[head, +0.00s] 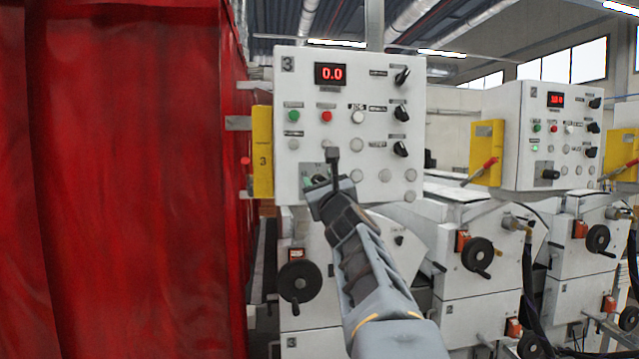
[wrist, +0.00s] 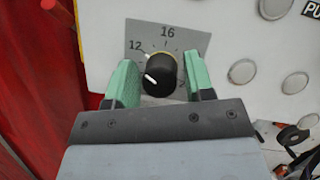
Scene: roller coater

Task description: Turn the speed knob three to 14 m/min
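The speed knob (wrist: 160,72) is black and round with a white pointer mark, on a grey scale plate (wrist: 190,42) where 12 and 16 can be read. My gripper (wrist: 160,85) is open, with one green finger on each side of the knob; a gap shows at the left finger, and contact at the right cannot be told. In the head view my gripper (head: 328,172) is at the lower left of panel 3 (head: 310,95) and hides the knob. The display (head: 331,74) on panel 3 reads 0.0.
Green (head: 293,116) and red (head: 326,117) buttons and black switches (head: 401,113) sit above on the same panel. A yellow box (head: 262,150) and a red curtain (head: 130,180) are close on the left. A handwheel (head: 300,281) is below; a second panel (head: 545,130) stands right.

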